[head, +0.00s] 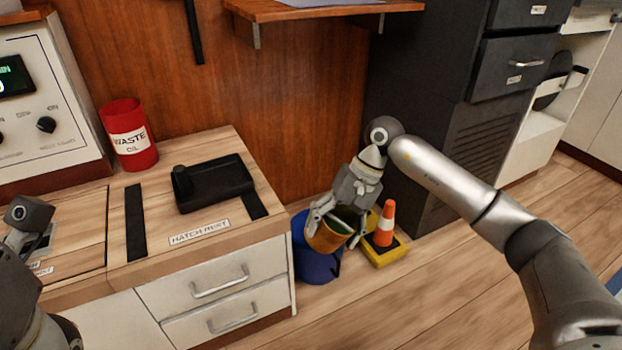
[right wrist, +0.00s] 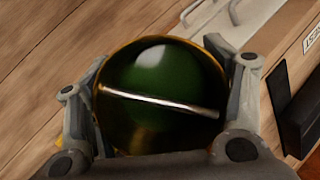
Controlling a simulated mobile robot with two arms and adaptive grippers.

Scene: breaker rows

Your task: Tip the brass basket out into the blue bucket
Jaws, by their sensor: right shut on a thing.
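The brass basket (head: 326,240) is in my right gripper (head: 336,228), whose fingers are on both sides of its rim. It is tilted, in front of and partly over the blue bucket (head: 318,268), which stands on the floor beside the drawer cabinet. The basket hides much of the bucket's mouth. In the right wrist view, the basket (right wrist: 112,122) shows a dark green inside with a pale bar across it; I cannot tell whether that is a handle. At the left edge, part of my left arm shows; its fingertips cannot be made out.
An orange cone (head: 386,226) on a yellow base (head: 388,252) stands close right of the bucket. The drawer cabinet (head: 222,290) is close on the left. On its top are a black tray (head: 215,185) and a red waste can (head: 130,145). The floor in front is clear.

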